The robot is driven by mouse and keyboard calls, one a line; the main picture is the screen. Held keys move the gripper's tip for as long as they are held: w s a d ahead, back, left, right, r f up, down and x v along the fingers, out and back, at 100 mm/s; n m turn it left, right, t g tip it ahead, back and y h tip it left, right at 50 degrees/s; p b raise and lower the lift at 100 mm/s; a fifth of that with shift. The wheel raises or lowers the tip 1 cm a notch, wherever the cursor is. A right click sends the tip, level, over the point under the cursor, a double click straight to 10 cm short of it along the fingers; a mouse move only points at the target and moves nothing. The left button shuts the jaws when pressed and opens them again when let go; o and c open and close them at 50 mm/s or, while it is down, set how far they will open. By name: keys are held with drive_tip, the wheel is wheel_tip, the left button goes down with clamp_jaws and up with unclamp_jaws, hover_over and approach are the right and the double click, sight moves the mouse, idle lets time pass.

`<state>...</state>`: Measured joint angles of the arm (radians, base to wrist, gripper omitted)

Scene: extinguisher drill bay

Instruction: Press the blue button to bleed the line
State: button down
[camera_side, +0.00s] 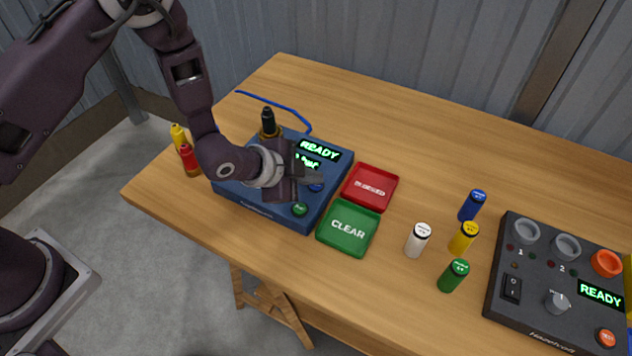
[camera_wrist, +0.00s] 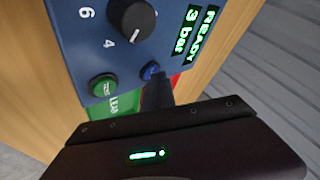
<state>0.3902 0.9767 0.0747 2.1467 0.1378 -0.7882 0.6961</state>
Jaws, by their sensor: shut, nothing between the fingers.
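The blue button (camera_wrist: 150,70) sits on the blue control box (camera_wrist: 75,35), between a green button (camera_wrist: 103,87) and the display (camera_wrist: 198,32). In the side view, the blue button (camera_side: 316,188) shows just under my fingertips. My gripper (camera_side: 318,177) is shut and empty, reaching over the box (camera_side: 270,215) from the left. In the wrist view, the dark fingers (camera_wrist: 159,88) end right beside the blue button. I cannot tell whether they touch it. The display reads READY and 3 bar. My gripper hides part of the box top in the side view.
A red tray (camera_side: 371,178) and a green CLEAR tray (camera_side: 334,245) lie right of the box. White (camera_side: 418,240), green (camera_side: 453,276), yellow (camera_side: 463,239) and blue (camera_side: 472,206) cylinders stand farther right, before a dark control panel (camera_side: 528,310). A black-topped piece (camera_side: 268,122) stands behind the box.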

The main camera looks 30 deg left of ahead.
sight(312, 187)
idle(0.4)
drive_tip(key=shift+r, duration=0.75)
drive_tip(key=shift+r, duration=2.5)
drive_tip(key=s+a+r+n+y, duration=0.2)
drive_tip(key=s+a+r+n, duration=0.25)
drive_tip(key=a+r, duration=0.35)
drive_tip(key=s+a+r+n+y, duration=0.1)
drive_tip(key=s+a+r+n, duration=0.4)
drive_tip(key=r, duration=0.6)
drive_tip(key=s+a+r+n+g, duration=0.1)
drive_tip(key=s+a+n, duration=0.1)
drive_tip(key=s, duration=0.8)
drive_tip(key=s+a+r+n+g, duration=0.1)
drive_tip(key=s+a+n, duration=0.1)
drive_tip(key=s, duration=0.8)
drive_tip(key=shift+r+g+y, duration=0.35)
drive_tip(key=shift+g+y, duration=0.05)
